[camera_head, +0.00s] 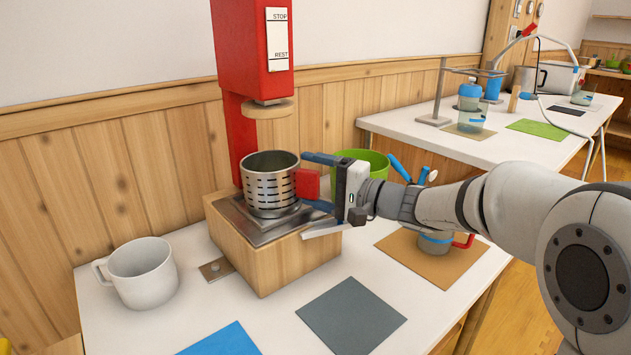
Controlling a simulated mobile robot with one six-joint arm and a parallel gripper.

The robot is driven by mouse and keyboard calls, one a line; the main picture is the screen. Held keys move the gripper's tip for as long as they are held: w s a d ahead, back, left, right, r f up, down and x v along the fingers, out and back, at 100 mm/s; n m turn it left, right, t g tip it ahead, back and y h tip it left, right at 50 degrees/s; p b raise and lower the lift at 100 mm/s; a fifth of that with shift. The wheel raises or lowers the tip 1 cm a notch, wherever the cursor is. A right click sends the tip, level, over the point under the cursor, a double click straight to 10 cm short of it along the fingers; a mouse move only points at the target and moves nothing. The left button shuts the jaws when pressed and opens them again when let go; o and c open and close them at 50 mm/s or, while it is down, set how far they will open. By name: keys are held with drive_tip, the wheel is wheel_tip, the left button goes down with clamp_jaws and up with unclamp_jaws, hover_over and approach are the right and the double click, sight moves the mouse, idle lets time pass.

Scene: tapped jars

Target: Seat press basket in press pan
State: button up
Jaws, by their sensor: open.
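The press basket (268,182) is a slotted metal cylinder with a red grip block (307,184) on its right side. It stands upright over the metal press pan (252,226) on top of a wooden block (285,262). I cannot tell whether its base sits fully down in the pan. My gripper (312,183) is open, with its two fingers above and below the red grip block. Whether the fingers touch the block is not clear.
The red press (245,90) with its round wooden plunger (268,108) stands above the basket. A white mug (143,273) stands at left, and a green bowl (362,160) is behind my gripper. A grey mat (351,315) at the front is bare.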

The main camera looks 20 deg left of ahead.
drive_tip(key=shift+r, duration=0.1)
drive_tip(key=shift+d+r, duration=0.2)
drive_tip(key=shift+d, duration=0.1)
drive_tip(key=shift+a+f, duration=0.15)
drive_tip(key=shift+a, duration=0.15)
drive_tip(key=shift+s, duration=0.15)
idle(0.5)
drive_tip(key=shift+s+a, duration=0.1)
drive_tip(key=shift+s, duration=0.25)
drive_tip(key=shift+w, duration=0.1)
drive_tip(key=shift+w, duration=0.5)
